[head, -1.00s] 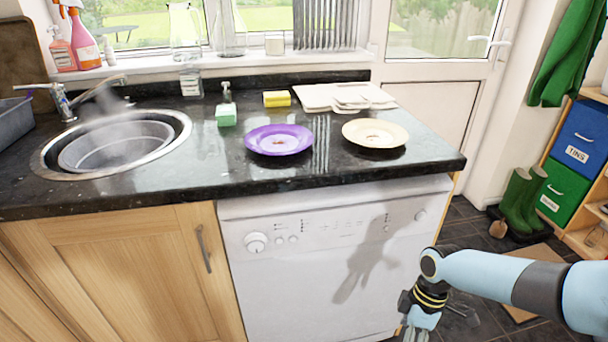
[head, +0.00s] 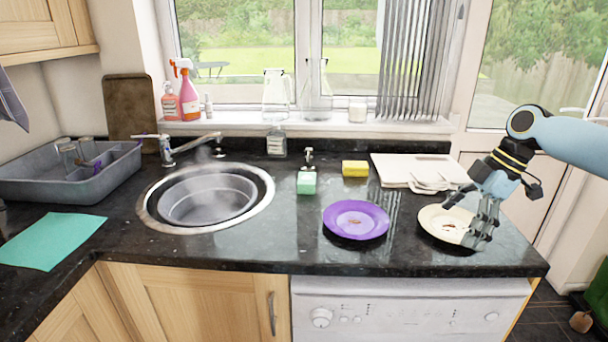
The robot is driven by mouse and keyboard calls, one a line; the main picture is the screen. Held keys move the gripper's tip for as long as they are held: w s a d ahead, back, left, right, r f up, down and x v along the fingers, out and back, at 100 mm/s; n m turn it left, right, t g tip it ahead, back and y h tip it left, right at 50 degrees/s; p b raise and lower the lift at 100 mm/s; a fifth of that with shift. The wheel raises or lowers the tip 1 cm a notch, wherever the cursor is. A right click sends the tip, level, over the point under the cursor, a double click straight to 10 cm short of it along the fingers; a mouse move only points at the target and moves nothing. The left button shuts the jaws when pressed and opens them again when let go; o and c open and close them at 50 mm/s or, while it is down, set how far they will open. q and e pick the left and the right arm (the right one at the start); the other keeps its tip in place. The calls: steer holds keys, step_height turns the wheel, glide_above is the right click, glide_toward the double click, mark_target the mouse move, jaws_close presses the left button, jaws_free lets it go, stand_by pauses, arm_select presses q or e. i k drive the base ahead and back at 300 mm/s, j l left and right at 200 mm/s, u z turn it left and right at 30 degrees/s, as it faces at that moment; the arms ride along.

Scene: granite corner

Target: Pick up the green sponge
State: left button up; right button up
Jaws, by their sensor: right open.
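The green sponge (head: 307,183) is a small pale-green block on the dark granite worktop (head: 270,245), right of the sink. A pump dispenser (head: 308,157) shows just behind it; whether they touch is unclear. My right gripper (head: 468,216) comes in from the right with its fingers pointing down over the cream plate (head: 436,222). It is open and empty, well to the right of the sponge, and hides part of the plate. My left gripper cannot be made out.
A purple plate (head: 356,219) lies between the sponge and my right gripper. A yellow sponge (head: 355,168) and pale boards (head: 415,170) lie behind. The steaming sink (head: 208,200), grey basin (head: 60,185) and green cloth (head: 50,240) are left. Worktop before the sponge is clear.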

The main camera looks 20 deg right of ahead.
mark_target(307, 184)
steer(key=i, duration=1.35)
